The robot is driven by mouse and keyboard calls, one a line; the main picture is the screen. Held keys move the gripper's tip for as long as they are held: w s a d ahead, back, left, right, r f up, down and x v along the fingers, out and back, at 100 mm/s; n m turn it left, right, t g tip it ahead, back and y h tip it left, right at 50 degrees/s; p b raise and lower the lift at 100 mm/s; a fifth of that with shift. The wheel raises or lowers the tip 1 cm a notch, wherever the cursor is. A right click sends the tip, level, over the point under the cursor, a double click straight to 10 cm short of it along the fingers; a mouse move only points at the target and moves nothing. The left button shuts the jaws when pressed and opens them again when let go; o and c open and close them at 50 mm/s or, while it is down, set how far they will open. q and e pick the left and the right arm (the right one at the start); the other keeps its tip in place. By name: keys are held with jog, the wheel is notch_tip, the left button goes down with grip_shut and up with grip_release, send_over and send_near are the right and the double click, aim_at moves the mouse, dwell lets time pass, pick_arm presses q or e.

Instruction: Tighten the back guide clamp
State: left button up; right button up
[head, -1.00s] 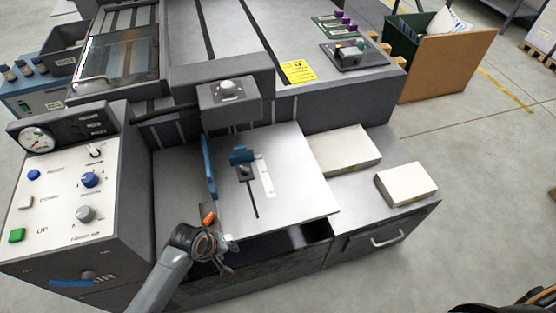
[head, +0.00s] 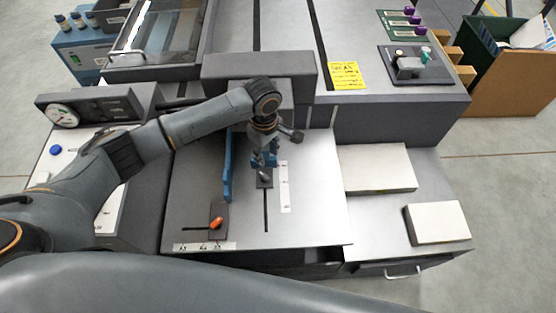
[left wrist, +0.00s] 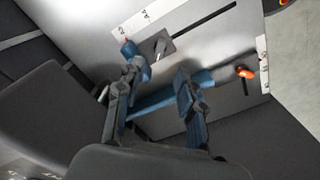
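The back guide clamp (head: 264,180) is a dark block with a grey lever on the long slot of the steel table. It also shows in the left wrist view (left wrist: 158,48), just beyond my fingertips. The blue back guide is mostly hidden behind my gripper in the head view. My left gripper (head: 264,158) points down over the clamp. In the left wrist view my left gripper (left wrist: 157,72) has its fingers apart, with nothing clearly held between them. Whether a finger touches the lever cannot be told. My right gripper is not in view.
A long blue side guide (head: 227,168) stands left of the gripper. A second clamp with an orange-tipped lever (head: 217,222) sits near the table's front. Paper stacks (head: 378,168) (head: 437,222) lie to the right. A grey overhanging housing (head: 258,66) stands close behind the gripper.

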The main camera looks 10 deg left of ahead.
pick_arm(q)
send_over(267, 177)
notch_tip(267, 177, down, 7)
jog(key=shift+s+r, duration=0.15)
notch_tip(267, 177, down, 4)
jog(key=shift+f, duration=1.1)
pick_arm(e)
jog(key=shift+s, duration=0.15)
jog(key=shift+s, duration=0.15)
pick_arm(q)
grip_shut()
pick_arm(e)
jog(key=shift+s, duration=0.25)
